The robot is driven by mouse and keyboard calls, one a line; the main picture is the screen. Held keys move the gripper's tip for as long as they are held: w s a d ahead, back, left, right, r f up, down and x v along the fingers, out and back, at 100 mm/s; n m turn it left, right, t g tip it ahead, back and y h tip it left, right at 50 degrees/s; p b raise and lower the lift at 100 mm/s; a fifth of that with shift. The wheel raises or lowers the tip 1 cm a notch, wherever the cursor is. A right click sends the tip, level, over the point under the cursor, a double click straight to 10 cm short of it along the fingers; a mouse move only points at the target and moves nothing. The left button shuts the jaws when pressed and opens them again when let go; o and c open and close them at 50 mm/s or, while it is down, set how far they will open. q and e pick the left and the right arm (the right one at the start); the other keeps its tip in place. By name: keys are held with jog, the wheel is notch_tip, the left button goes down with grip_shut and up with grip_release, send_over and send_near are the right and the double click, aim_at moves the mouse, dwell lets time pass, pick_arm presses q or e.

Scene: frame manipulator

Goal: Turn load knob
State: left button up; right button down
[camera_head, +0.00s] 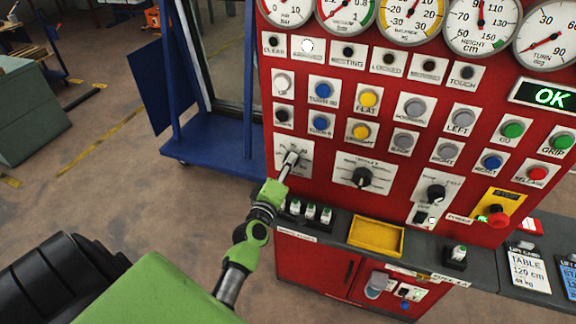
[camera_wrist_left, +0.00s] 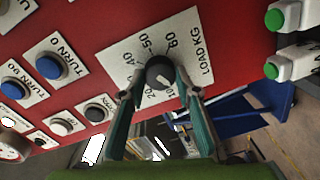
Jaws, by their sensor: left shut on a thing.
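The load knob (camera_wrist_left: 159,71) is a round dark knob on a white plate (camera_wrist_left: 118,56) printed LOAD KG with a number scale, on the red panel. A pale mark shows on the knob; I cannot tell its exact setting. My left gripper (camera_wrist_left: 157,90) is shut on the knob, with one finger on each side of it in the left wrist view. In the head view the left gripper (camera_head: 287,168) reaches the load plate (camera_head: 304,150) at the panel's lower left and mostly hides the knob. My right gripper is not in view.
To the right are two other black knobs (camera_head: 362,177) (camera_head: 436,192). Buttons fill the panel above, with gauges at the top. A ledge below holds small green-topped blocks (camera_head: 310,211) and a yellow tray (camera_head: 376,252). A blue frame (camera_head: 215,145) stands left of the panel.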

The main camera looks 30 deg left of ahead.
pick_arm(q)
jog(key=n, duration=0.3)
jog(key=shift+n, duration=0.4)
dwell(0.4)
jog(key=o, duration=1.1)
jog(key=shift+s, duration=0.1)
jog(key=v, duration=1.1)
jog(key=shift+s, duration=0.4)
